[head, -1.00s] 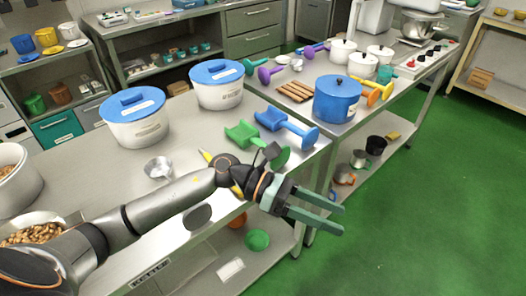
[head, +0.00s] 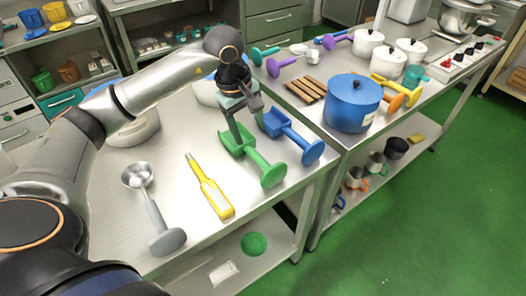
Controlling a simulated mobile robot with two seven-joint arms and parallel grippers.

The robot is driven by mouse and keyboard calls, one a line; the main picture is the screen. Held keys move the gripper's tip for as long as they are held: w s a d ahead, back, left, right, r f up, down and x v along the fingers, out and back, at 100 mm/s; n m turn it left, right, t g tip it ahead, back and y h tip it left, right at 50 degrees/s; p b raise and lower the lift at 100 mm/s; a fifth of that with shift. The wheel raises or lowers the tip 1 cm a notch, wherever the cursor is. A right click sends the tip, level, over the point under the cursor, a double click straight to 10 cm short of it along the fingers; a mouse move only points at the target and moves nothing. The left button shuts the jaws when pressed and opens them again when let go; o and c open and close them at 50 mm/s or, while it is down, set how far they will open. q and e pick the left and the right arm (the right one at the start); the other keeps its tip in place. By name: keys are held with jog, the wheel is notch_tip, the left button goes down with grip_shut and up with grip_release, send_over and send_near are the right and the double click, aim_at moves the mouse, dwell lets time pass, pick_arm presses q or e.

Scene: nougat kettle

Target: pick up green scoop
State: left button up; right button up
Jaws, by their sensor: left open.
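The green scoop (head: 264,167) lies on the near metal table, its scoop end toward the back and its round handle end toward the table's right edge. My left gripper (head: 246,132) is open and points down over the scoop end. Its fingers overlap the scoop's back part in the picture, and I cannot tell whether they touch it. My right gripper is not in view.
A blue scoop (head: 290,137) lies close on the right of the green one. A yellow tool (head: 211,190) and a metal ladle with a grey handle (head: 155,215) lie to the left. A blue pot (head: 352,105) stands on the adjoining table.

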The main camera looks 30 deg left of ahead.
aim_at(256, 154)
pick_arm(q)
jog(key=f, duration=0.6)
jog(key=shift+w+d+f+p, duration=0.3)
jog(key=shift+d+p, duration=0.05)
jog(key=f, duration=0.4)
jog(key=shift+w+d+f+p, duration=0.15)
jog(key=shift+w+p, duration=0.2)
jog(key=shift+w, duration=0.05)
grip_shut()
